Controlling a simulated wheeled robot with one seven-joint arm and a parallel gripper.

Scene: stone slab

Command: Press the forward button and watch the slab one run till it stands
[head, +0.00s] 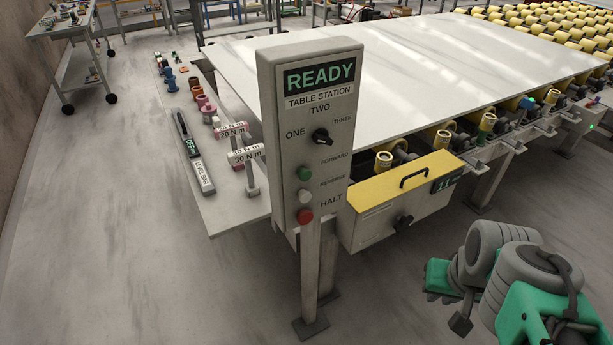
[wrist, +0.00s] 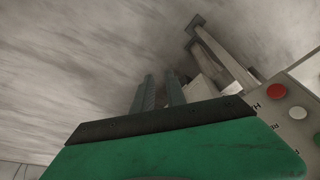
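The control station (head: 310,130) stands upright on a post, its display (head: 320,75) reading READY above "TABLE STATION TWO". A black selector knob (head: 321,136) sits among ONE, TWO and THREE; I cannot tell its setting. Below are the green forward button (head: 304,174), the white reverse button (head: 305,196) and the red halt button (head: 305,216). The pale slab (head: 420,70) lies flat on the roller table behind. In the wrist view my gripper (wrist: 160,90) is open by a narrow gap, empty, apart from the panel, with the red button (wrist: 276,90) to its right.
A yellow-topped drawer box (head: 400,190) juts out right of the station. Left is a side shelf (head: 225,205) with a level bar (head: 203,178), torque tools and coloured pieces. A workbench (head: 60,25) stands at the back left. Floor (head: 120,260) is clear at the front left.

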